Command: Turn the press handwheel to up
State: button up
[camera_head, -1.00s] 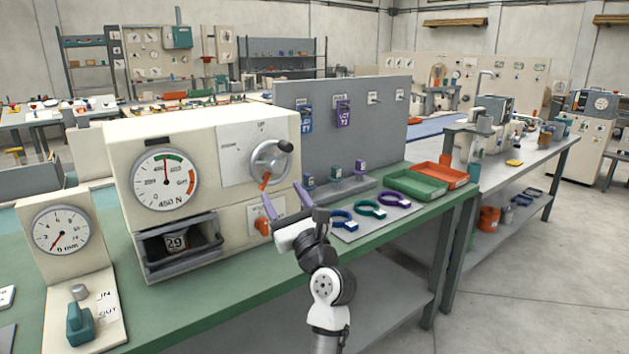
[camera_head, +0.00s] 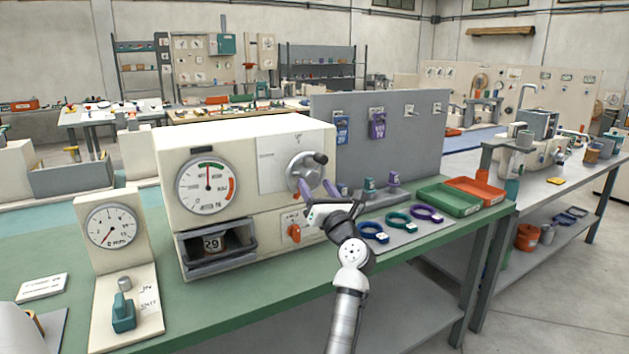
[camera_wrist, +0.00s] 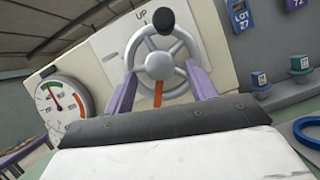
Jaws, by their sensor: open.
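The press (camera_head: 245,175) is a cream box with a round dial gauge (camera_head: 207,182) and an open drawer below it. Its handwheel (camera_head: 304,172) is a grey spoked wheel with a black knob, on a pale panel at the front right. In the wrist view the handwheel (camera_wrist: 161,64) is straight ahead, its knob (camera_wrist: 164,20) near the top beside the word UP, and an orange mark at its lower part. My gripper (camera_wrist: 160,90) is open, its purple fingers to the left and right of the wheel's lower part. Whether they touch the rim I cannot tell.
An orange knob (camera_head: 294,233) sits below the handwheel. Several coloured rings (camera_head: 398,219) lie on a grey mat to the right, near green (camera_head: 449,199) and orange trays. A grey panel (camera_head: 370,135) with hanging tags stands behind. A smaller gauge stand (camera_head: 112,225) is at left.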

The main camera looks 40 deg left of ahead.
jog(key=shift+x, duration=1)
jog(key=c, duration=1)
jog(key=shift+f, duration=0.1)
jog(key=shift+n, duration=0.3)
